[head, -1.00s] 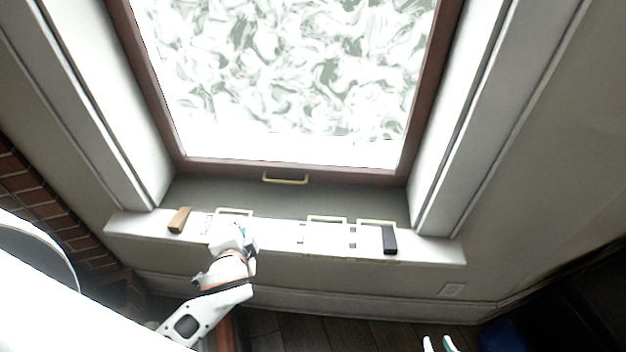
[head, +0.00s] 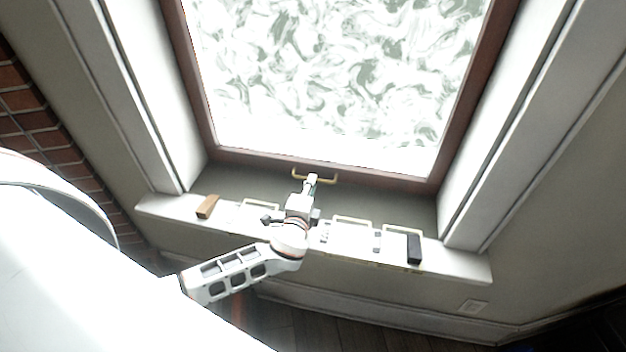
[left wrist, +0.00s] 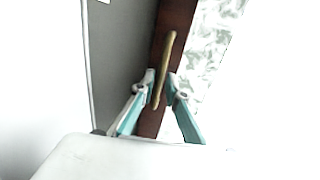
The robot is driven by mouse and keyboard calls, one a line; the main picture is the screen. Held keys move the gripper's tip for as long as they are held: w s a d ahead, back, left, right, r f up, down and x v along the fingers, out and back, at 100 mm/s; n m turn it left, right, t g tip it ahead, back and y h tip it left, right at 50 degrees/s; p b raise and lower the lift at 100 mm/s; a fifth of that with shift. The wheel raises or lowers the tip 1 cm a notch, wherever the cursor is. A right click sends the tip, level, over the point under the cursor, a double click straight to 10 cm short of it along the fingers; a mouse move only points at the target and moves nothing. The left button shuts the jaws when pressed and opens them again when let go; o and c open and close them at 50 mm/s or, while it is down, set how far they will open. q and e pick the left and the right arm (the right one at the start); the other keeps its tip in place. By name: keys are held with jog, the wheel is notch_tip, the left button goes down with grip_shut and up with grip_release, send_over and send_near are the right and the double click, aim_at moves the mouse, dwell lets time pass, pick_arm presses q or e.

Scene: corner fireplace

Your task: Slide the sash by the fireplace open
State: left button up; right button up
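The sash is a brown frame (head: 330,168) around marbled pale glass (head: 335,75). A brass bar handle (head: 327,179) sits on its bottom rail; it shows as a slanted bar in the left wrist view (left wrist: 169,48). My left gripper (head: 312,178) reaches up over the sill to this handle. In the left wrist view, its two teal-and-grey fingers (left wrist: 161,76) are apart, one on each side of the bar. Whether either finger touches the bar I cannot tell. My right gripper is not in view.
A white sill (head: 455,262) runs below the sash. On it are a brown block (head: 207,206), a black block (head: 414,248) and pale wire-handled items, partly behind my left arm. White side frames flank the sash. Brick (head: 28,110) is at the far left.

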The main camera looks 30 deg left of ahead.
pick_arm(q)
jog(key=shift+x, duration=1.45)
grip_shut()
